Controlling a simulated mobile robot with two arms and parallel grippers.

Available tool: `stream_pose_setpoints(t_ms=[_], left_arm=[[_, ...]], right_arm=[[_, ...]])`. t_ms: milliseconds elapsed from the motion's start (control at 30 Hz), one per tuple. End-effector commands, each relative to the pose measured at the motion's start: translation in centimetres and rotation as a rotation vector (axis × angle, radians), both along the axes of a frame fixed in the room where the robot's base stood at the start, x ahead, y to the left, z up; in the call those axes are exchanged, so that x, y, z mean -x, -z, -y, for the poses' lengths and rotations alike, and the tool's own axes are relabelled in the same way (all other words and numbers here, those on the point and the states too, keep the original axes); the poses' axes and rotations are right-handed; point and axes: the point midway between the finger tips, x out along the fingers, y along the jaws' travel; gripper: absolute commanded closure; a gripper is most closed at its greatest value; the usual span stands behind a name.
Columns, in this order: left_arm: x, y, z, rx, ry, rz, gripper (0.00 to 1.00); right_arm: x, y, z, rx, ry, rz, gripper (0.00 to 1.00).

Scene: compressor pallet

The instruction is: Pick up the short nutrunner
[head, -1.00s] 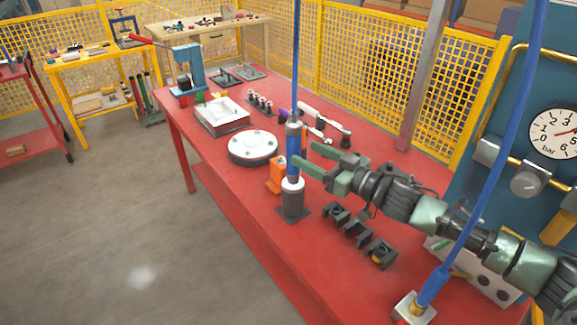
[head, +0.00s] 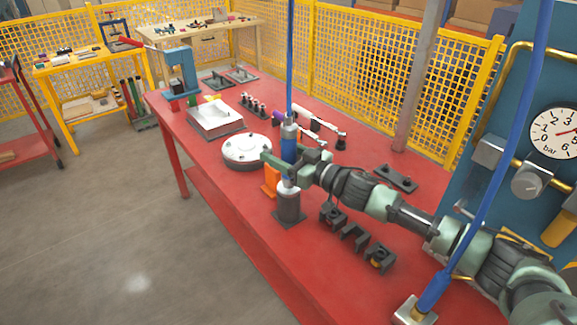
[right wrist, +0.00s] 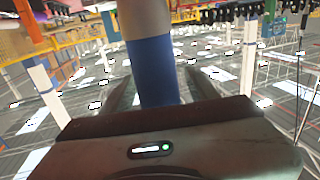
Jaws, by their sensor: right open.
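The nutrunner (head: 289,140), an upright tool with a blue body and a grey top, stands in a dark grey holder (head: 290,208) on the red bench. A blue hose rises from its top. My right gripper (head: 278,168) is open at the tool's lower blue part, with its fingers reaching to either side of it. In the right wrist view, the tool's blue band (right wrist: 153,72) stands between the two fingers (right wrist: 166,92), with a gap visible beside it. Contact cannot be told. My left gripper is not in view.
An orange block (head: 270,181) stands just behind the holder. A round white-topped disc (head: 246,149) lies behind. Several dark blocks (head: 354,237) sit in front, to the right of the holder. A blue panel with a gauge (head: 556,131) stands at right.

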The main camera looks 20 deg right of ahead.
Motion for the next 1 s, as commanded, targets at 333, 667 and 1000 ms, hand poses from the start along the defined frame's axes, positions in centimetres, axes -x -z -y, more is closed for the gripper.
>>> stream_pose_setpoints(t_ms=[333,667,1000], left_arm=[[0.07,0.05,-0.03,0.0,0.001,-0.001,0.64],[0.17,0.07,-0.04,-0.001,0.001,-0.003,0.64],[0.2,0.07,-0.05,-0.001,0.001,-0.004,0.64]], right_arm=[[0.03,0.05,0.03,0.0,0.0,0.0,0.91],[0.04,0.06,0.04,0.0,0.0,0.0,1.0],[0.04,0.06,0.04,0.0,0.0,0.0,1.0]])
